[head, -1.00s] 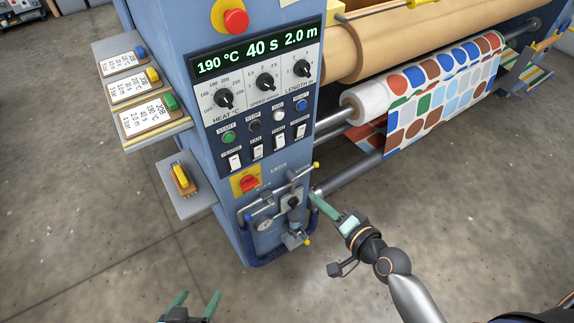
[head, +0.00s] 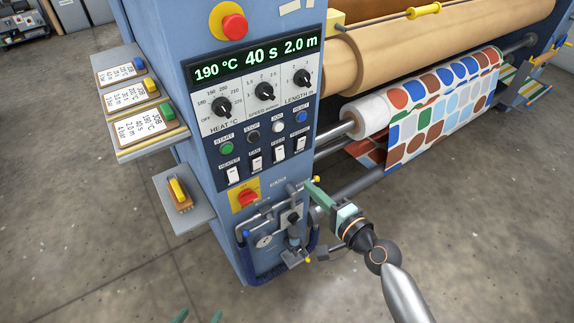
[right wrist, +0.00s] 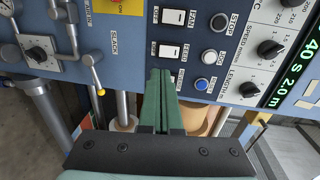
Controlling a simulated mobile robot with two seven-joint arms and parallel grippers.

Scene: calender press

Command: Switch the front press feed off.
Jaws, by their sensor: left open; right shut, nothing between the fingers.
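The press control panel (head: 262,120) has a row of white rocker switches below its buttons. The feed switch (head: 279,153) is third from the left. It also shows in the right wrist view (right wrist: 169,51), between the fan switch and my fingers. I cannot tell which way its rocker is tipped. My right gripper (head: 309,185) is shut and empty, below and right of the feed switch. In the right wrist view its green fingers (right wrist: 160,88) point towards the panel and hide part of the row. My left gripper (head: 198,317) is open at the bottom edge, only its fingertips showing.
A valve assembly (head: 291,218) with yellow-tipped levers sits just below my right gripper. A red rotary switch (head: 247,197) is left of it. Start (head: 227,149) and other buttons lie above the switches. Rollers with patterned fabric (head: 440,110) are on the right.

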